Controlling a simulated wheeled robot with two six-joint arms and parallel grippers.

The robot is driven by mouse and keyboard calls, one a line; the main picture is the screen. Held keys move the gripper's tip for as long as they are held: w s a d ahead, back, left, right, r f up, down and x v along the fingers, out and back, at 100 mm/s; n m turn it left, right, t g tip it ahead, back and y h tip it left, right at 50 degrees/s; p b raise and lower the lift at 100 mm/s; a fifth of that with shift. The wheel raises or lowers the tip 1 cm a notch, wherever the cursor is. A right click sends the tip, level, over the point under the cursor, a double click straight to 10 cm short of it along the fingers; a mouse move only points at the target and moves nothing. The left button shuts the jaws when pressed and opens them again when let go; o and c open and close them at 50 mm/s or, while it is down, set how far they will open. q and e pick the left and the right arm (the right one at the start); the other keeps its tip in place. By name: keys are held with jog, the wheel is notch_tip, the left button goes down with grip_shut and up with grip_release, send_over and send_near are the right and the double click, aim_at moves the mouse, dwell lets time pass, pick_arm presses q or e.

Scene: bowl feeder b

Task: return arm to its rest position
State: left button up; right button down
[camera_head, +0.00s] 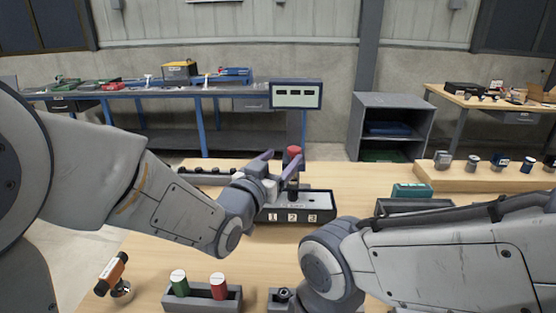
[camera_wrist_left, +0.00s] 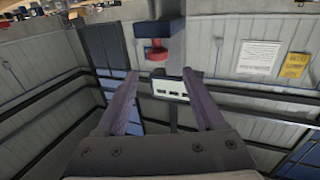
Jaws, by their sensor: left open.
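A grey holder (camera_head: 230,301) with green (camera_head: 179,283) and red (camera_head: 218,286) cylinders sits at the front. An orange-and-black item (camera_head: 112,268) lies at the left edge. A teal block (camera_head: 412,190) and a raised shelf with several small parts (camera_head: 485,177) are at the right.

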pick_arm(q)
jog(key=s+f+g+y+p, duration=0.35)
jog(key=s+f+g, duration=0.4)
jog(key=s, duration=0.25)
jog(key=s+a+m+g+y+p, duration=0.1)
jog(key=s+a+g+y+p, duration=0.1)
jog(key=s, duration=0.8)
jog(key=s+a+f+m+g+y+p, duration=0.1)
jog(key=s+a+g, duration=0.3)
jog(key=s, duration=0.6)
jog(key=shift+a+f+g+y+p, duration=0.35)
jog(key=shift+g+p, duration=0.2)
jog(key=shift+g, duration=0.7)
